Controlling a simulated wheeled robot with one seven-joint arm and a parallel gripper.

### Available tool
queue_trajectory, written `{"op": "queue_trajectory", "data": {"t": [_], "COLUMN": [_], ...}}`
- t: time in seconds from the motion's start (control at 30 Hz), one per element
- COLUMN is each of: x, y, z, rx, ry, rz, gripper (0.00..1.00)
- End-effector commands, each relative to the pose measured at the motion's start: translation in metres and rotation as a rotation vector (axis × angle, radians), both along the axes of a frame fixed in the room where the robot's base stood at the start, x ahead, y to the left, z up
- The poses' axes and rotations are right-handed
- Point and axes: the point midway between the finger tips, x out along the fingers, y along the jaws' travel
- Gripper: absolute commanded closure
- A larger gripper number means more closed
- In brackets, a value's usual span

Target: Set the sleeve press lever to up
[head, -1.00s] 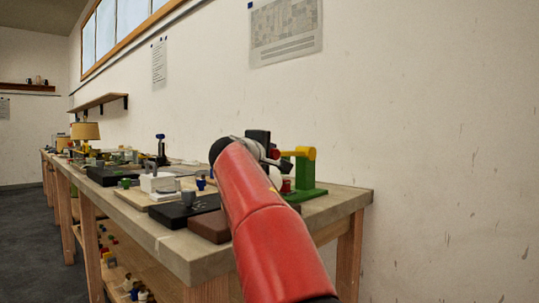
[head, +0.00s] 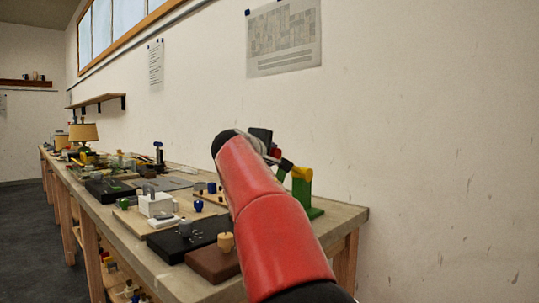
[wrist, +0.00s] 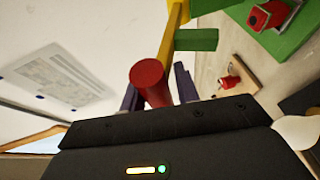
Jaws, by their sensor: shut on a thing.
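The sleeve press has a green post (head: 302,192) with a yellow top (head: 302,173). It stands at the right end of the bench in the head view. In the wrist view its yellow lever (wrist: 174,25) runs to a red cylindrical handle (wrist: 148,80). My gripper (wrist: 158,92) is shut on this handle, with a dark finger on either side. In the head view my red arm hides much of the lever, so its exact angle is unclear. A bit of red shows by my gripper, higher than the yellow top.
A brown block (head: 212,264) with a wooden peg (head: 226,242) and a black block (head: 180,244) lie at the bench's front edge. A white block (head: 156,204) stands farther left. The wall is close behind the bench (head: 345,215).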

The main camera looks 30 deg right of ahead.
Motion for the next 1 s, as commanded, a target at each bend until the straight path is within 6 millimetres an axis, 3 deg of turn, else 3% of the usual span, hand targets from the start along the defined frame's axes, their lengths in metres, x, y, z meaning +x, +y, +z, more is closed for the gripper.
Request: {"op": "queue_trajectory", "data": {"t": [0.3,0.33,0.43,0.77,1.0], "x": [-0.001,-0.001,-0.001,-0.004,-0.030], "y": [-0.003,-0.003,-0.003,0.003,0.031], "z": [0.005,0.005,0.004,0.003,0.008], "rx": [-0.012,-0.012,-0.010,-0.006,-0.006], "ry": [-0.005,-0.005,-0.005,-0.004,-0.006], "rz": [-0.003,-0.003,-0.003,0.000,0.001], "gripper": [1.00,0.64,0.53,0.53,0.53]}}
